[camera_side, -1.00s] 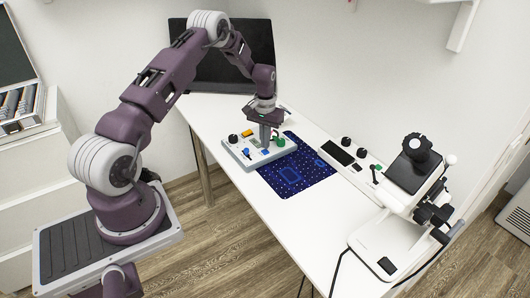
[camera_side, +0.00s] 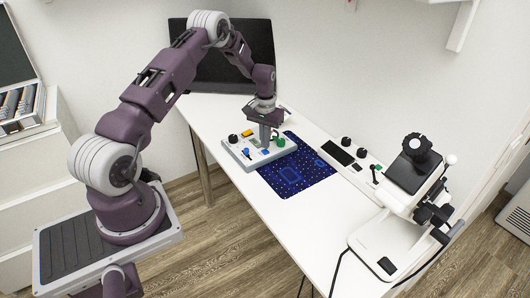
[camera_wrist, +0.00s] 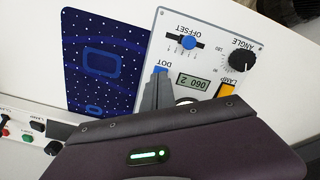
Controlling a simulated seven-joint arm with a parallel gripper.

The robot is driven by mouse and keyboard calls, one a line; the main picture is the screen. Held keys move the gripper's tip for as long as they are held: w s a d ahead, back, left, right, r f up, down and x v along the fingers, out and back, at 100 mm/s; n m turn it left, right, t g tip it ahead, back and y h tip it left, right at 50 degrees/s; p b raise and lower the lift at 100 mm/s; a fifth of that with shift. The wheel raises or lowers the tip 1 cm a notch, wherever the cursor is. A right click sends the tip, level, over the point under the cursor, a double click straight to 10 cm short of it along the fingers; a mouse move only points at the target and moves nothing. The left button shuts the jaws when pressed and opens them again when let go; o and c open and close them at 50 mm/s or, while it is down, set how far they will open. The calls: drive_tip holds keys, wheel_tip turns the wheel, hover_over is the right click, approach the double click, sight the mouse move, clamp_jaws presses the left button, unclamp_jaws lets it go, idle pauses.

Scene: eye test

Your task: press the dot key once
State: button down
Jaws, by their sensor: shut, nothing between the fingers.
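The control panel (camera_side: 236,156) is a light box with a small display, knobs and keys, lying on the white table. In the wrist view its face (camera_wrist: 207,62) shows the printed word DOT beside a blue key (camera_wrist: 160,70), the dot key, partly hidden by my fingers. My gripper (camera_wrist: 163,78) is shut and empty, pointing down with its tips at the dot key. In the side view my gripper (camera_side: 265,142) is over the panel, close to its surface. I cannot tell whether the tips touch the key.
Near the fingers are the display (camera_wrist: 193,82), the orange LAMP switch (camera_wrist: 226,90), the blue OFFSET slider (camera_wrist: 189,42) and the black ANGLE knob (camera_wrist: 242,61). A green knob (camera_side: 279,142) is also on the panel. A dark blue patterned mat (camera_side: 305,176) lies beside it.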

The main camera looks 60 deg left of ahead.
drive_tip(key=shift+f, duration=0.95)
idle(0.6)
wheel_tip(320, 180, up, 8)
idle(0.6)
drive_tip(key=shift+r, duration=1.2)
idle(3.1)
wheel_tip(320, 180, up, 9)
drive_tip(key=m+t, duration=0.1)
hover_over(265, 151)
drive_tip(key=d, duration=0.6)
drive_tip(key=s+d+r+m+t, duration=0.1)
drive_tip(key=s+d+r, duration=0.3)
drive_tip(key=d+r, duration=0.15)
drive_tip(key=s+d+r+m, duration=0.1)
drive_tip(key=s+d+r, duration=0.25)
drive_tip(key=r, duration=0.25)
drive_tip(key=s+d+r+m+t, duration=0.1)
drive_tip(key=s+d, duration=0.5)
drive_tip(key=s, duration=0.5)
drive_tip(key=s+d+r+m+t, duration=0.2)
drive_tip(key=s+d, duration=0.3)
drive_tip(key=s, duration=0.6)
drive_tip(key=shift+d+t, duration=0.3)
drive_tip(key=shift+d, duration=0.1)
